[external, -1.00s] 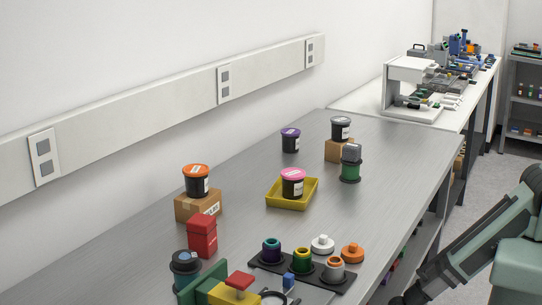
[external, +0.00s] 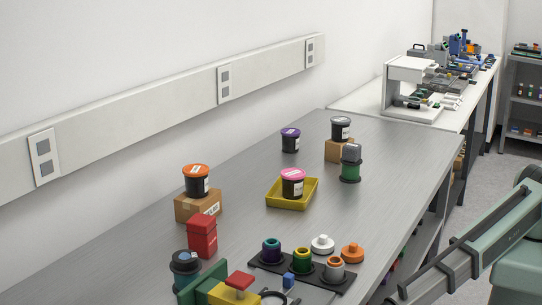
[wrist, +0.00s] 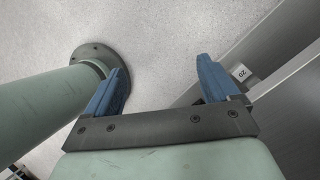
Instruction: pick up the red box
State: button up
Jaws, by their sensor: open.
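The red box (external: 202,238) stands on the grey metal table, near the front left. My arm is at the right of the external view, where the fingers cannot be made out.
The cardboard box (external: 198,205) carries an orange-lidded jar (external: 197,181). A dark blue-topped jar (external: 185,264) and a green-and-yellow block assembly (external: 228,292) stand close in front. A black holder (external: 262,263) with coloured parts is to the right. A yellow tray (external: 290,203) is farther back.

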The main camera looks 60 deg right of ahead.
jog(key=s+a+r+y, duration=0.2)
jog(key=a+r, duration=0.9)
jog(key=a, duration=0.1)
jog(key=s+a+r+y, duration=0.2)
jog(key=s+a+r, duration=0.1)
jog(key=a+r, duration=0.8)
jog(key=w+a+r+y, duration=0.1)
jog(key=w+a+r, duration=0.4)
jog(key=w+r, duration=0.65)
jog(key=w+a+r+y, duration=0.1)
jog(key=w+a+r, duration=0.3)
jog(key=w+r, duration=0.7)
jog(key=w+d+r+m+t, duration=0.15)
jog(key=w+d+r, duration=0.25)
jog(key=w+r, duration=0.45)
jog(key=w+d+r+t, duration=0.2)
jog(key=w+d+r, duration=0.3)
jog(key=w+r, duration=0.3)
jog(key=m+h, duration=0.2)
jog(key=m, duration=0.4)
send_near(200, 217)
jog(key=x, duration=0.8)
jog(key=shift+s+x, duration=0.15)
jog(key=shift+x, duration=1.15)
jog(key=shift+s+x, duration=0.1)
jog(key=shift+x, duration=1.15)
